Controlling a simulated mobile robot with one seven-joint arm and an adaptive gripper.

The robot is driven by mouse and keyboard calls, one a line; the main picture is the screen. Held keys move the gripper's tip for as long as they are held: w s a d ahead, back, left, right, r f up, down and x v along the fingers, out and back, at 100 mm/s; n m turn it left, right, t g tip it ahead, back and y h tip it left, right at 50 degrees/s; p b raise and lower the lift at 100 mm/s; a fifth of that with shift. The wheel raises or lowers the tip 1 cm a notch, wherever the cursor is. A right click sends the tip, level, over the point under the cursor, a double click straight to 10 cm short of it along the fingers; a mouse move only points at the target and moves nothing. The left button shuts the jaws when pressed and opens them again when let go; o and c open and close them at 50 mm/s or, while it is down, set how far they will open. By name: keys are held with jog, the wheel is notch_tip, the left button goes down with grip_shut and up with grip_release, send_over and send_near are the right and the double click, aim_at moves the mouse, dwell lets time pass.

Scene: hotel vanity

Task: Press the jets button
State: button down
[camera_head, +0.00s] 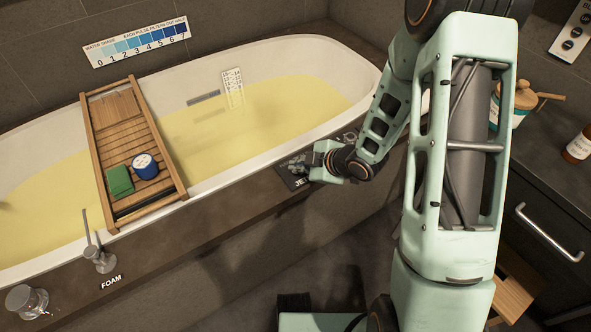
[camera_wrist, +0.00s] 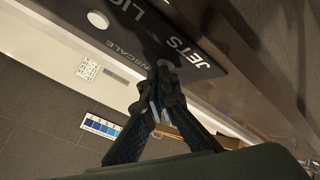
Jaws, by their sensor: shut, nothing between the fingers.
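A dark control panel (camera_head: 287,181) with white lettering lies on the tub's near rim, partly covered by my gripper. In the wrist view the panel (camera_wrist: 125,47) carries the words JETS, a word starting LI, and part of a word ending NSCALE. A round white spot (camera_wrist: 98,19) shows near the LI word. My gripper (camera_head: 297,164) is shut and empty, with its fingertips at the panel. In the wrist view the fingertips (camera_wrist: 163,68) are beside the JETS lettering. I see no separate jets button; the fingers may hide it. Contact cannot be told.
The bathtub (camera_head: 262,56) holds yellow water. A wooden tray (camera_head: 112,112) across it bears a green block (camera_head: 119,181) and a blue tin (camera_head: 145,167). A FOAM lever (camera_head: 96,252) and a metal knob (camera_head: 26,301) stand on the rim. A dark vanity (camera_head: 545,160) is at right.

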dwell(0.3)
jog(key=shift+r+p, duration=0.65)
jog(key=shift+r, duration=0.1)
notch_tip(320, 180, up, 5)
jog(key=p, duration=0.4)
dwell(0.7)
